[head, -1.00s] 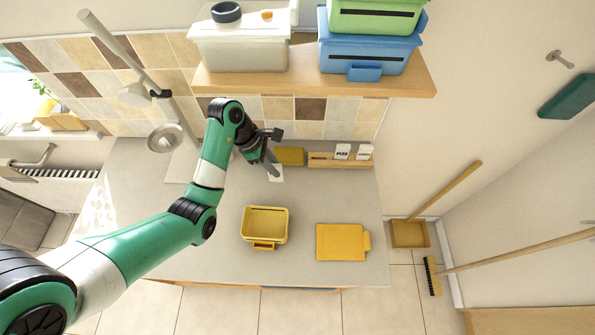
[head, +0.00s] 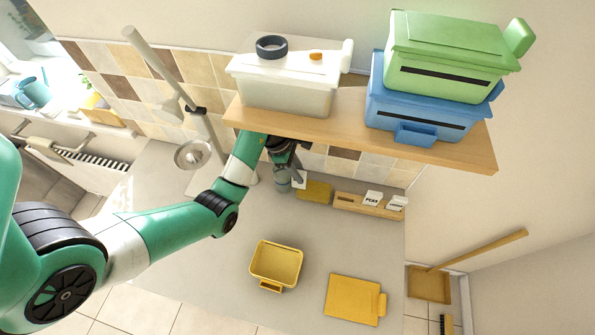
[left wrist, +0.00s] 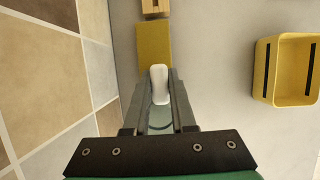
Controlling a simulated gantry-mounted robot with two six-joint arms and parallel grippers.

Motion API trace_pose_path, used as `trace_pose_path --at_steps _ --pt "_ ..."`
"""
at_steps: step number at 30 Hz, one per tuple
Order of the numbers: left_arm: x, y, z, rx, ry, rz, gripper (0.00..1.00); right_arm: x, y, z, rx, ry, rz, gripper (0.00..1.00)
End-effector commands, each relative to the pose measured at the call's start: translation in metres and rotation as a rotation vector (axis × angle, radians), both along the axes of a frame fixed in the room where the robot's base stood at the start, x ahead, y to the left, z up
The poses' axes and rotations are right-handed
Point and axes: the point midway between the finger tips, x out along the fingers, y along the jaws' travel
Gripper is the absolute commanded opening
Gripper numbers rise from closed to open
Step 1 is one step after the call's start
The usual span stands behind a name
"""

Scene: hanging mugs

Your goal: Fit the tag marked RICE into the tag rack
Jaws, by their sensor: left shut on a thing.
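A white tag (head: 300,180) is in my left gripper (head: 295,172), which is largely hidden by its own arm and the shelf edge in the head view. In the left wrist view the white tag (left wrist: 159,84) shows between the fingers of my left gripper (left wrist: 159,88), which is shut on it. No lettering on it can be read. The wooden tag rack (head: 350,203) stands on the counter to the right of the gripper. It holds a white tag marked PEAS (head: 373,199) and another white tag (head: 397,203) at its right; its left part is bare. My right gripper is not in view.
A mustard block (head: 315,191) lies between gripper and rack. A wooden shelf (head: 440,150) with a white bin (head: 285,90), a blue bin (head: 420,115) and a green bin (head: 450,50) overhangs the counter. A yellow tub (head: 276,262) and yellow lid (head: 352,299) lie in front.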

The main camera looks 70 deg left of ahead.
Motion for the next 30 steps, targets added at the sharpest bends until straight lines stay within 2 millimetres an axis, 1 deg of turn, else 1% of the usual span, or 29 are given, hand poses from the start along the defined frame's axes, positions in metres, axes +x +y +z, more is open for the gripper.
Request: trace_pose_path --at_steps 30 --pt "0.075 -0.055 0.0 0.0 -0.001 -0.002 0.0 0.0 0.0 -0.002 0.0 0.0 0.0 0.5"
